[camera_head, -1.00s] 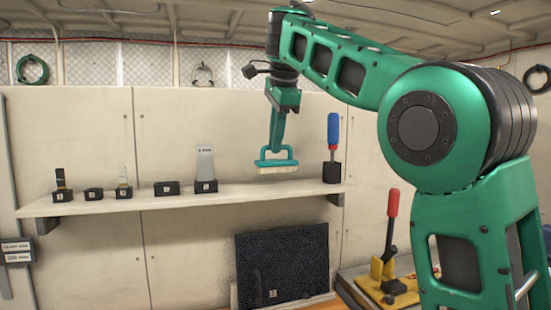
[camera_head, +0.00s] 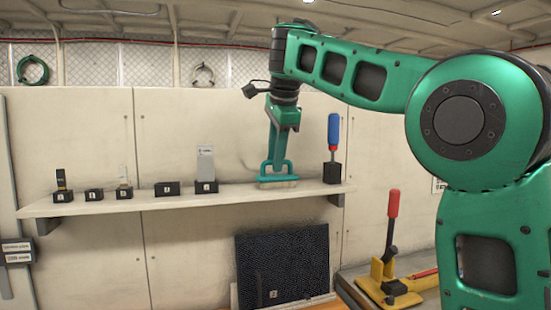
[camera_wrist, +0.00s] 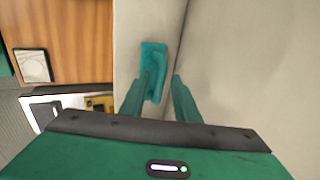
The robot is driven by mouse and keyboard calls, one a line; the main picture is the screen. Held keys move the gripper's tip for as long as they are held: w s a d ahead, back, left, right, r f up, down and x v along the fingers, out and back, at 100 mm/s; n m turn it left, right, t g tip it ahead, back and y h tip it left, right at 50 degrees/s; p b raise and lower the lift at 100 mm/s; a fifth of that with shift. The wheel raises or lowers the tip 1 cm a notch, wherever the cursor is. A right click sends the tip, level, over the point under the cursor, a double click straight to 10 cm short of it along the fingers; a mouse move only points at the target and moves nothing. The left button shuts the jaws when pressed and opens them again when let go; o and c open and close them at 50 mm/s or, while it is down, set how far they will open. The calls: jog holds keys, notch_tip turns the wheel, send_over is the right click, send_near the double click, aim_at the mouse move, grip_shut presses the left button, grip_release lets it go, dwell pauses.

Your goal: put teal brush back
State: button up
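The teal brush (camera_head: 278,181) rests upright on the wall shelf, bristles down, in the gap between the black holders and the blue-handled tool. My gripper (camera_head: 276,160) points down right over it, its two fingers spread apart around the handle. In the wrist view the brush (camera_wrist: 153,62) lies beyond the finger tips, closer to the left finger, with a gap to the right finger. Whether a finger still touches the handle is hard to tell.
Several numbered black holders (camera_head: 166,188) line the white shelf (camera_head: 110,205) to the left. A blue-handled tool (camera_head: 334,134) stands close on the right. Below are a dark textured panel (camera_head: 283,265) and a red-handled clamp on a yellow base (camera_head: 390,270).

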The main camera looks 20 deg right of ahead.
jog(key=shift+r, duration=0.15)
jog(key=v, duration=1.2)
jog(key=shift+a, duration=0.1)
jog(key=s+d+f+n+g, duration=0.15)
jog(key=s+d+f, duration=0.25)
jog(key=d+f, duration=0.6)
jog(key=s+d+f+n+g, duration=0.1)
jog(key=s+d+f+n, duration=0.25)
jog(key=d+f, duration=0.6)
jog(key=s+f+n+g, duration=0.2)
jog(key=s+f+n, duration=0.4)
jog(key=s+f, duration=2.1)
jog(key=shift+a+n, duration=0.3)
jog(key=shift+a, duration=0.2)
